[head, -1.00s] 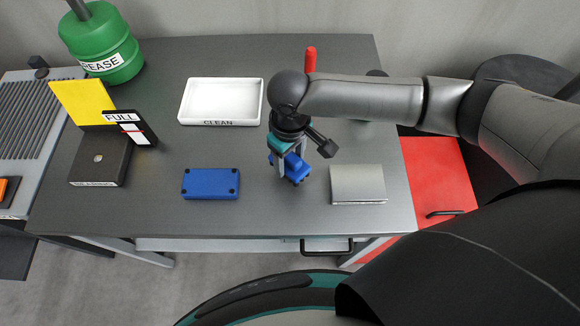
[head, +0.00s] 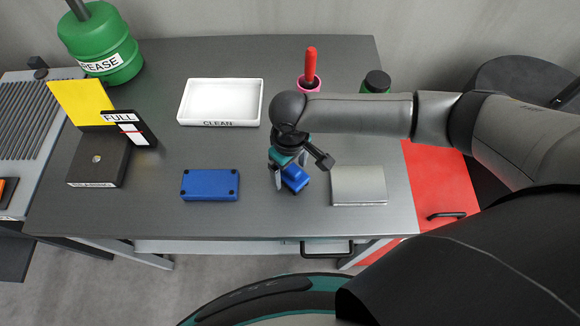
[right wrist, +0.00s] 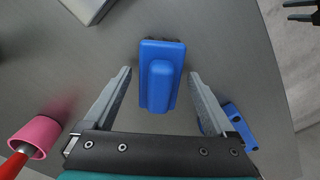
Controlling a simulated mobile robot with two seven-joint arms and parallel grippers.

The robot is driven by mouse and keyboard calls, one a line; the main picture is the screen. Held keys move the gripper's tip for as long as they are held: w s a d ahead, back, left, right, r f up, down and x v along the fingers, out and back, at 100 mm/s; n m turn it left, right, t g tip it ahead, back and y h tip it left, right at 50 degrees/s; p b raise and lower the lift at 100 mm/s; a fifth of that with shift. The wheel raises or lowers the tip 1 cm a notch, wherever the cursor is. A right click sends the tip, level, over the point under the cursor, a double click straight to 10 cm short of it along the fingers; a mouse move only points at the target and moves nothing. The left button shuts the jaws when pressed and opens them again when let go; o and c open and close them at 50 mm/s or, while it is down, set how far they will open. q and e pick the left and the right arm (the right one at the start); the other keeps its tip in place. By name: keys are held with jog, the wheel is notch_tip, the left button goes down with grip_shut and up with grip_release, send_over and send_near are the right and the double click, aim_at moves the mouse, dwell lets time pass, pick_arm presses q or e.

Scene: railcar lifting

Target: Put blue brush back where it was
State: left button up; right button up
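The blue brush (head: 295,179) is at the table's front middle, left of a silver plate. In the right wrist view the blue brush (right wrist: 161,76) lies between my right gripper's fingers, with a gap visible on each side. My right gripper (head: 288,169) is open, low over the table around the brush; its fingers also show in the right wrist view (right wrist: 162,85). In the head view the gripper covers part of the brush.
A blue block (head: 210,184) lies left of the brush and the silver plate (head: 358,186) right of it. Behind are a white CLEAN tray (head: 221,84), a pink cup (head: 309,84) with a red handle, and a green jar (head: 376,83). Bare tabletop (head: 255,155) separates the tray and brush.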

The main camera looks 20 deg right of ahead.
aim_at(290, 167)
notch_tip(290, 167, up, 12)
jog(key=p, duration=0.2)
jog(key=shift+r, duration=0.2)
dwell(0.3)
